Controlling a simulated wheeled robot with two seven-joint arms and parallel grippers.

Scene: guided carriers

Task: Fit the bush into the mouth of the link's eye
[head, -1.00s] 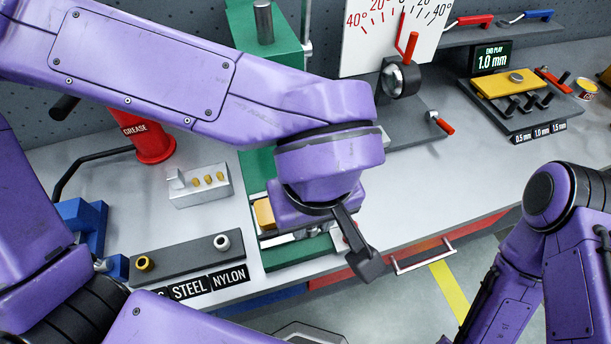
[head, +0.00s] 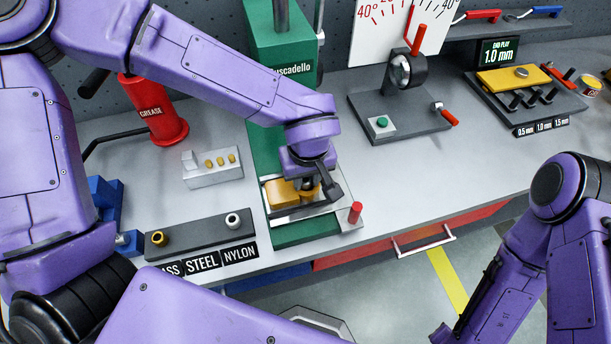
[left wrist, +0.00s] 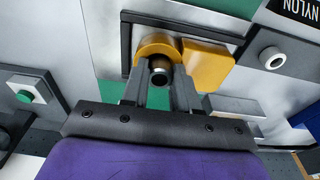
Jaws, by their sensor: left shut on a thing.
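My left gripper (head: 311,188) is shut on a grey metal bush (left wrist: 161,71) with a dark bore. The yellow link (head: 283,194) lies in a fixture on the green press. The left wrist view shows its block-shaped part (left wrist: 207,64) and its rounded eye (left wrist: 152,47) directly beside the bush. The bush overlaps the eye in that view. I cannot tell whether it touches the eye or has entered its mouth, which the bush and fingers hide. My right gripper is out of view; only my right arm shows.
A dark rack holds a brass bush (head: 159,238) and a white bush (head: 233,220). The green press column (head: 283,40) stands behind the fixture. Clear bench lies farther right.

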